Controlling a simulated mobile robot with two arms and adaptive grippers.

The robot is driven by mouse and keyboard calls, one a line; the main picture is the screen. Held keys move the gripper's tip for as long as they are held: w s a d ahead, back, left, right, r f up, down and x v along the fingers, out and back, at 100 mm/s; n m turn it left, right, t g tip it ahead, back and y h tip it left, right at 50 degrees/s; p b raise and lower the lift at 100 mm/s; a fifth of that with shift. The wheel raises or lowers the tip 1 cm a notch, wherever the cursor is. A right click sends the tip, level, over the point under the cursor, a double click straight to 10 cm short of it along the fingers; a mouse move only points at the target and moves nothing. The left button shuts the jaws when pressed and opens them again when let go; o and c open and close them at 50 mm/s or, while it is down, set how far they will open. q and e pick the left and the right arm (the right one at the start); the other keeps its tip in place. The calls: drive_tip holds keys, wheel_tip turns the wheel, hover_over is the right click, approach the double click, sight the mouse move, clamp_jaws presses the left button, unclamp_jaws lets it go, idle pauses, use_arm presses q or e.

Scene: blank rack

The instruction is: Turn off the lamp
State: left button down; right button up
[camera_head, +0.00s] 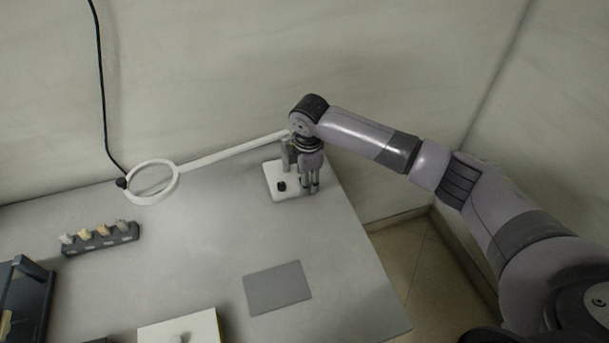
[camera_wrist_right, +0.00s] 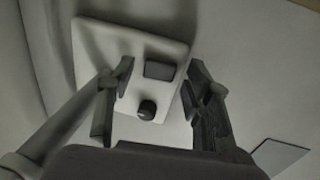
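The lamp has a white ring head (camera_head: 153,199) on a long white arm (camera_head: 225,153). Its white square base (camera_head: 272,180) stands near the back right of the table. A small black knob (camera_head: 282,186) sits on the base; it also shows in the right wrist view (camera_wrist_right: 147,110), beside a dark rectangular part (camera_wrist_right: 159,70). My right gripper (camera_head: 312,189) points down over the base, just right of the knob in the head view. In the wrist view its fingers (camera_wrist_right: 160,82) are apart, with the knob between and below them. I cannot tell whether the ring is lit. My left gripper is out of view.
A dark rack (camera_head: 100,242) with several small pieces stands at the table's left. A grey flat plate (camera_head: 277,288) lies front centre, beside a white box (camera_head: 185,330). A dark case (camera_head: 27,300) is at the left edge. A black cable (camera_head: 101,80) hangs against the wall.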

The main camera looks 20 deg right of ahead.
clamp_jaws()
drive_tip(key=shift+w+r+g+p, duration=0.2)
drive_tip(key=shift+g+p, duration=0.2)
drive_tip(key=shift+p, duration=0.15)
drive_tip(key=shift+f+g, duration=0.15)
drive_tip(key=shift+g, duration=0.15)
drive_tip(key=shift+o, duration=0.6)
unclamp_jaws()
wheel_tip(320, 180, up, 12)
drive_tip(key=shift+s, duration=0.2)
